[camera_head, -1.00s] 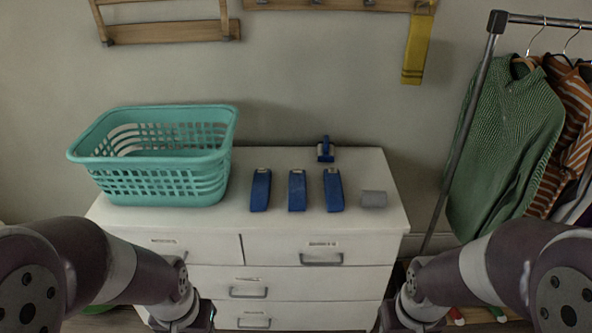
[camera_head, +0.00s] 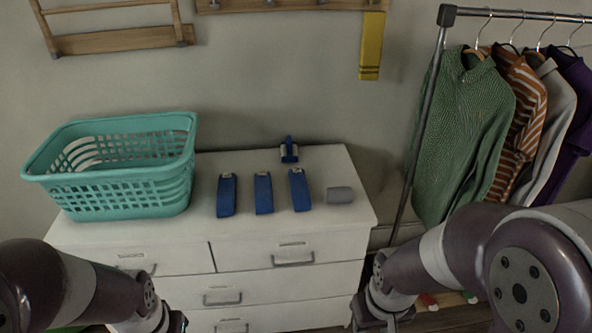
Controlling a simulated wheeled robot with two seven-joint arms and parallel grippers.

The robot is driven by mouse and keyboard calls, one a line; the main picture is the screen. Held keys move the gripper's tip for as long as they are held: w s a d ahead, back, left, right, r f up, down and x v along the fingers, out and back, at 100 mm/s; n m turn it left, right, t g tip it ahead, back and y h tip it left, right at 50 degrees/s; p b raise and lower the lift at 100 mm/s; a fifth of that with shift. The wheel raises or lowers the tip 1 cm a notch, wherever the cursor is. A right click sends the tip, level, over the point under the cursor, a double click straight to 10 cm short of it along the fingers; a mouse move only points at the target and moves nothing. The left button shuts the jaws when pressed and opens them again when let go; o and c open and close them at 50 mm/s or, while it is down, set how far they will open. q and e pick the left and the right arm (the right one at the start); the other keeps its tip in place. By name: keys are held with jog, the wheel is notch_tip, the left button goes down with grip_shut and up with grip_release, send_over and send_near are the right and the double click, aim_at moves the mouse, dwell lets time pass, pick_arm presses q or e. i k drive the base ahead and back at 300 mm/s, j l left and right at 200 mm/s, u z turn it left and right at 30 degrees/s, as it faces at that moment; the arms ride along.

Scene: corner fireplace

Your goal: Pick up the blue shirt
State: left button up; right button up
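No clearly blue shirt shows in view. Garments hang on a metal rack at the right: a green knit sweater (camera_head: 465,135), an orange-brown striped shirt (camera_head: 518,120), a light grey shirt (camera_head: 548,125) and a dark purple garment (camera_head: 574,115) cut by the right edge. My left gripper (camera_head: 172,322) is partly in view at the bottom, in front of the dresser. My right gripper (camera_head: 368,318) is at the bottom, right of the dresser's drawers. Both are far from the garments, and their fingers are hidden or cut off.
A white dresser (camera_head: 270,226) carries a teal basket (camera_head: 120,190), three blue clothespin-like objects (camera_head: 263,193), a lint roller (camera_head: 289,150) and a grey cylinder (camera_head: 340,195). The rack's upright post (camera_head: 418,125) stands right of the dresser. A yellow strip (camera_head: 372,45) hangs on the wall.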

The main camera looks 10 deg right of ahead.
aim_at(301, 196)
jog(key=i+l+u, duration=1.05)
jog(key=i+l, duration=0.15)
jog(key=l, duration=0.1)
